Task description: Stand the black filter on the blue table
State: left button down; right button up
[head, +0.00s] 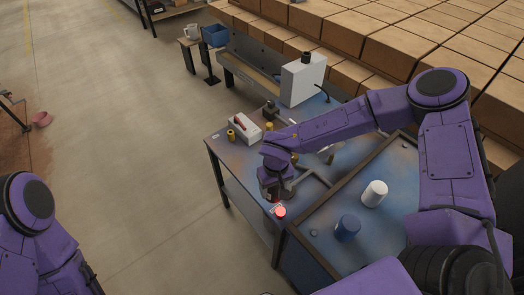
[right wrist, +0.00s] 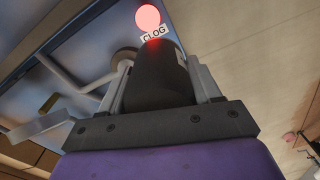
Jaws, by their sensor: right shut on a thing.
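My right gripper (head: 270,190) is over the front left edge of the blue table (head: 345,172). In the right wrist view the gripper (right wrist: 158,78) is shut on the black filter (right wrist: 155,88), a dark cylinder between its fingers. In the head view the filter is mostly hidden by the gripper and arm. I cannot tell whether the filter touches the table. A glowing red lamp (head: 280,212) with a "CLOG" label is close by the gripper; it also shows in the right wrist view (right wrist: 148,18). My left gripper is out of view.
A white cup-like cylinder (head: 374,193) and a blue one (head: 347,228) stand right of a dark rail. A white box with a red item (head: 243,128) and yellow cylinders (head: 231,135) are at the back left.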

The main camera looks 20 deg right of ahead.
aim_at(254, 165)
jog(key=u, duration=1.05)
jog(key=i, duration=2.3)
jog(key=z, duration=3.45)
jog(key=i, duration=0.5)
jog(key=z, duration=0.1)
